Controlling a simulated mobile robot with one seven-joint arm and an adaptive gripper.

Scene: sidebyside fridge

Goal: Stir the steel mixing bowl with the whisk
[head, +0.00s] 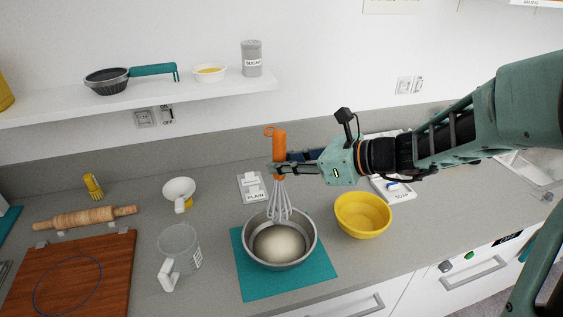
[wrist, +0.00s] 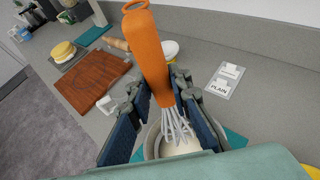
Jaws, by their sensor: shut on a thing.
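The steel mixing bowl (head: 312,250) stands on a teal mat (head: 262,289) on the counter. It holds a pale, dough-coloured content (head: 279,244). The whisk has an orange handle (head: 279,146) and grey wires (head: 280,203). It is upright, wires down, at the back part of the bowl's opening. Whether the wire tips touch the content I cannot tell. My gripper (head: 275,169) is shut on the whisk at the lower handle. In the wrist view the orange handle (wrist: 147,52) rises between the blue finger pads, with the wires (wrist: 176,127) over the bowl.
A yellow bowl (head: 363,229) stands close to the right of the mat. A clear measuring jug (head: 178,244) is to the left, with a white funnel-like cup (head: 179,189) behind it. A wooden board (head: 105,270) and rolling pin (head: 85,217) lie farther left. A shelf (head: 200,94) hangs behind.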

